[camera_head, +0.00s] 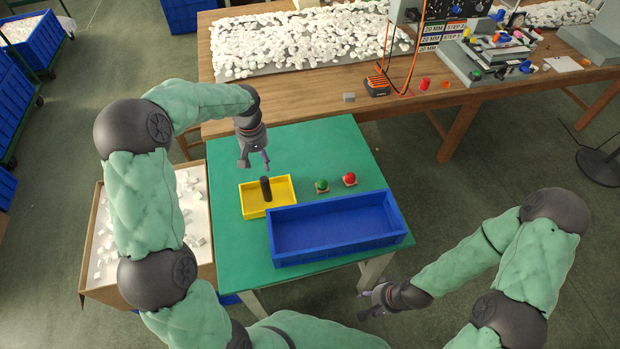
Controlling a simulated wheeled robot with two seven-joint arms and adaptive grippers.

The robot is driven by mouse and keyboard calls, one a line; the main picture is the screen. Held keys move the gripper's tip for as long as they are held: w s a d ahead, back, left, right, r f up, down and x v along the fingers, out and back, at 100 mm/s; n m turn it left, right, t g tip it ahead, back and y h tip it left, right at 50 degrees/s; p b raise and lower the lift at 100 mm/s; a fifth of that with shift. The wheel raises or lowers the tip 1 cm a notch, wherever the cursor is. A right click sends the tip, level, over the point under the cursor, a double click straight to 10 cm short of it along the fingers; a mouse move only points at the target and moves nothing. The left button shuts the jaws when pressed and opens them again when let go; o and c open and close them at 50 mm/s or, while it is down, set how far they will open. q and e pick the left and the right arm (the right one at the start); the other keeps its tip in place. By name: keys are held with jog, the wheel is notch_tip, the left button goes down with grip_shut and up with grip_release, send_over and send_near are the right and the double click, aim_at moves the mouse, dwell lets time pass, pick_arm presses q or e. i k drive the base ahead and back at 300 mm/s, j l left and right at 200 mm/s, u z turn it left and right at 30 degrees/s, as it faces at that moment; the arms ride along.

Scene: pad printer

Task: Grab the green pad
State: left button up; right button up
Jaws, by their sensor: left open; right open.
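A yellow tray (284,186) holds a dark upright cylinder (266,189). A blue bin (335,255) lies along the table's front. A wooden bench (330,107) with white pieces and a printer (502,52) stands behind. A cardboard box (95,235) stands left.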

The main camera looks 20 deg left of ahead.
aim_at(322, 186)
jog(key=i+l, duration=0.15)
jog(key=l, duration=0.2)
jog(key=i+l, duration=0.15)
jog(key=l, duration=0.2)
jog(key=i+l, duration=0.15)
jog(key=l, duration=0.15)
jog(key=i+l+u, duration=0.1)
jog(key=l, duration=0.25)
